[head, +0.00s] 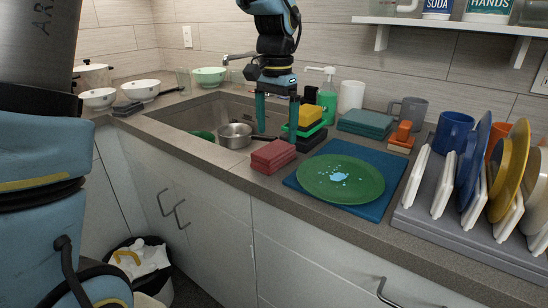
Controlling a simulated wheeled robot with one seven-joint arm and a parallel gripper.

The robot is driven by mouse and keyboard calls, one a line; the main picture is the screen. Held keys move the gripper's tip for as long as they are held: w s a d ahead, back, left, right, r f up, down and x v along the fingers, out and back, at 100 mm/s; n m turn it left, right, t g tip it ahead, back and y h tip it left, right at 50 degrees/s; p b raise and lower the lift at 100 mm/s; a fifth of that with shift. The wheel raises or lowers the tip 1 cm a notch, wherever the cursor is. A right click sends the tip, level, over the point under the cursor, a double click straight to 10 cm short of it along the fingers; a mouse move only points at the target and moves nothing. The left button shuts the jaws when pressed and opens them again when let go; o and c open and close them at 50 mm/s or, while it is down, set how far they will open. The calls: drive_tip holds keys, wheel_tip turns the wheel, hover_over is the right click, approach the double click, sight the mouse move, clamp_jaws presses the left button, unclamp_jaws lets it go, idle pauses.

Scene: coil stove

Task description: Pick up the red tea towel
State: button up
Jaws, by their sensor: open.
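The red tea towel (273,156) lies folded in a small stack on the counter, between the sink's front right corner and the blue mat. My gripper (276,138) points down with two green fingers spread apart. In the picture its fingers sit just above and behind the towel, near the sink's right edge. Nothing shows between the fingers.
A green plate (340,180) lies on a blue mat (372,206) to the right. A sponge holder (304,128) stands close behind my gripper. A pot (235,134) sits in the sink (180,116). A dish rack (440,237) fills the right side.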

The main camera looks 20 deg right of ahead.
sight(274, 148)
drive_tip(key=shift+w+a+f+p, duration=0.15)
drive_tip(key=shift+f+p, duration=0.15)
drive_tip(key=shift+f, duration=1.3)
drive_tip(key=shift+a+f+p, duration=0.1)
drive_tip(key=shift+f+p, duration=0.2)
drive_tip(key=shift+f, duration=1.25)
drive_tip(key=c, duration=1.3)
drive_tip(key=shift+o, duration=0.2)
wheel_tip(274, 148, up, 10)
drive_tip(key=shift+r+b, duration=0.1)
drive_tip(key=shift+b, duration=0.5)
drive_tip(key=o, duration=0.9)
drive_tip(key=shift+c, duration=0.2)
drive_tip(key=c, duration=0.7)
